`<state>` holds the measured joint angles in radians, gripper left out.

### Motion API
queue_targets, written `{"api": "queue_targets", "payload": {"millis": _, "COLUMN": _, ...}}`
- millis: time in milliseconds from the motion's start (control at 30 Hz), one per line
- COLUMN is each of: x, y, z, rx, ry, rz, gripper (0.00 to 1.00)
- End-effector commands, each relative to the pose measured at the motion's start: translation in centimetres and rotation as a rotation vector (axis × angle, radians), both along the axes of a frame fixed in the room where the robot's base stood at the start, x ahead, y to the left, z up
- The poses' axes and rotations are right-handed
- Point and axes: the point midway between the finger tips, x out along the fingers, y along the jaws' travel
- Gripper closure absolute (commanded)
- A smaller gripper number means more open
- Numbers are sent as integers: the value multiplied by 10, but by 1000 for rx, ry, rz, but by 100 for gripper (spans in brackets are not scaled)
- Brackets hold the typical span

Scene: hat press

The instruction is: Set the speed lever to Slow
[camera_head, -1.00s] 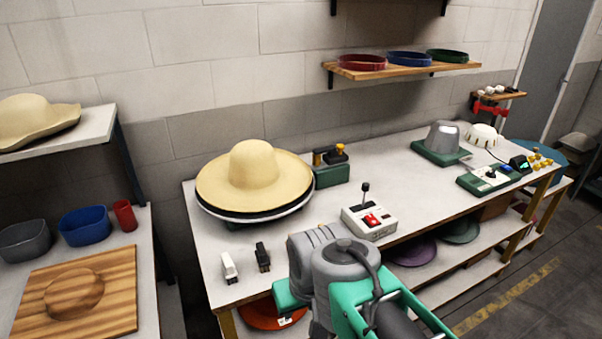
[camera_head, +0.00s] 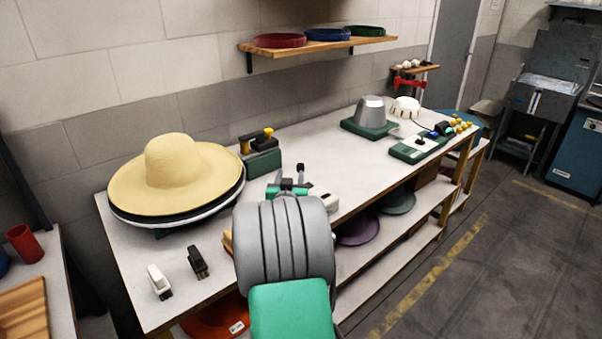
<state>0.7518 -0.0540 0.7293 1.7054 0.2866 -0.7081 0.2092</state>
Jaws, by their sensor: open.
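A white control box (camera_head: 327,202) stands on the workbench, mostly hidden behind my arm. An upright lever with a dark knob (camera_head: 300,168) shows just beyond my gripper; I take it for the speed lever. Its setting and any labels cannot be read. My gripper (camera_head: 288,181) is open and close to the lever in the picture. Whether it touches the lever or has it between the fingers cannot be told. My arm hides the front of the box.
A white clip (camera_head: 159,282) and a black one (camera_head: 198,262) lie on the bench. A metal form (camera_head: 370,110) and a green panel (camera_head: 418,148) are at the right.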

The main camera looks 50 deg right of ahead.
Motion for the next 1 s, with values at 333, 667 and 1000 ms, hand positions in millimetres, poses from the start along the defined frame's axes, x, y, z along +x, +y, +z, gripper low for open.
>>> {"api": "queue_targets", "payload": {"millis": 333, "x": 1, "y": -58, "z": 1, "rx": -68, "ry": -42, "rz": -42, "gripper": 54}}
{"api": "queue_targets", "payload": {"millis": 667, "x": 22, "y": -90, "z": 0, "rx": -67, "ry": -41, "rz": -39, "gripper": 54}}
{"api": "queue_targets", "payload": {"millis": 1000, "x": 23, "y": -90, "z": 0, "rx": -67, "ry": -41, "rz": -38, "gripper": 65}}
